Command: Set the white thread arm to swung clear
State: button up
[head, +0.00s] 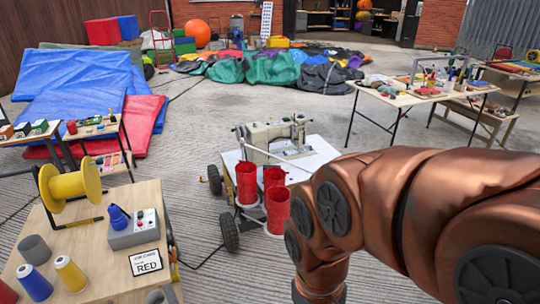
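A cream sewing machine (275,138) stands on a white-topped wheeled cart (312,158) in the middle of the head view. A thin pale rod (272,156), which looks like the white thread arm, slants from the machine's left side down to the right, above the red cones. Red thread cones (246,184) stand at the cart's front. My arm reaches in from the right and bends down past the bottom edge. My gripper is out of the picture.
A wooden table (105,237) at lower left holds a yellow spool (72,185), a grey control box (134,230), small cones and a card reading RED (145,262). A cable lies on the floor beside the cart. Open concrete floor lies behind the cart.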

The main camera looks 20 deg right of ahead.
aim_at(242, 144)
jog(key=u, duration=0.1)
jog(key=k, duration=0.45)
jog(key=z, duration=0.85)
jog(key=i, duration=2.25)
jog(key=u, duration=0.9)
